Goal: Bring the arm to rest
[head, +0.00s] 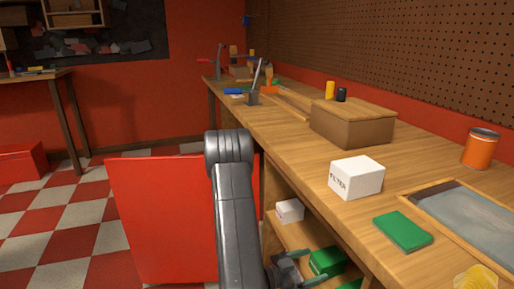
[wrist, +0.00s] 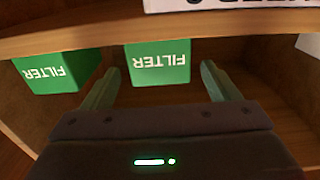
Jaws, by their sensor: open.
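My arm (head: 236,215) reaches down in front of the workbench, with my gripper (head: 300,268) low beside the open shelf under the bench top. In the wrist view my gripper (wrist: 160,75) is open, its two green-grey fingers apart. A green box marked FILTER (wrist: 158,62) shows between and beyond the fingertips; I cannot tell whether they touch it. A second green FILTER box (wrist: 56,72) is to the left of the fingers. In the head view a green box (head: 327,261) sits on the shelf just right of my gripper.
The shelf also holds a white box (head: 290,210). A red panel (head: 160,215) stands left of my arm.

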